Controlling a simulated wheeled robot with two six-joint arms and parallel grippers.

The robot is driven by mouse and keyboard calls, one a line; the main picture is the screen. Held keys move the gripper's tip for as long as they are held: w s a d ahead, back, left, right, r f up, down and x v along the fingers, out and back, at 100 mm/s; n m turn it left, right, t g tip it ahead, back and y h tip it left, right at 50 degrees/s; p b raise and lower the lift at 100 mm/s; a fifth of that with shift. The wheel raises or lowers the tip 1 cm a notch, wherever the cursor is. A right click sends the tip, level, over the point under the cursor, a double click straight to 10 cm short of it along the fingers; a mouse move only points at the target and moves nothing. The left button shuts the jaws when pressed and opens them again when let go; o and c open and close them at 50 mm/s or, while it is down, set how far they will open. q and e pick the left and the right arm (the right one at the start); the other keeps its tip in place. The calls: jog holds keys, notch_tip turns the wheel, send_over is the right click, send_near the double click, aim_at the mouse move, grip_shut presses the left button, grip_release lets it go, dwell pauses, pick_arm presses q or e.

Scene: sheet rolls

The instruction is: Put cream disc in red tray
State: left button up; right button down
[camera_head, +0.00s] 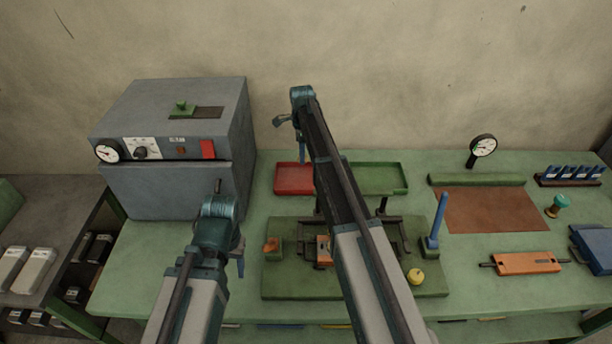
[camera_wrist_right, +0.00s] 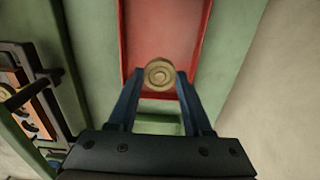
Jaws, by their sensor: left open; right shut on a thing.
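The cream disc (camera_wrist_right: 159,74) is between the fingertips of my right gripper (camera_wrist_right: 158,80) in the right wrist view. The gripper is shut on it and holds it in front of the red tray (camera_wrist_right: 160,30). I cannot tell how high above the tray it is. In the head view the red tray (camera_head: 293,179) lies at the back of the green bench, left of a green tray. My right gripper (camera_head: 302,158) is beside the red tray's right end there, and its arm hides part of the scene. My left gripper (camera_head: 240,262) is open and empty near the bench's left part.
A green tray (camera_head: 378,178) stands right of the red one. A green base plate (camera_head: 290,290) with black frames, a blue lever (camera_head: 439,220) and a yellow knob (camera_head: 416,276) is in front. A grey oven (camera_head: 165,185) stands at left. The brown mat (camera_head: 492,209) is at right.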

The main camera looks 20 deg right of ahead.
aim_at(303, 180)
pick_arm(q)
jog(key=shift+f+b, duration=5.15)
pick_arm(e)
jog(key=shift+f, duration=5.1)
pick_arm(q)
jog(key=shift+r, duration=0.15)
pick_arm(e)
jog(key=shift+r, duration=0.15)
jog(key=shift+c, duration=1.6)
grip_release()
notch_tip(303, 180, up, 12)
jog(key=p, duration=1.2)
pick_arm(q)
notch_tip(303, 180, up, 12)
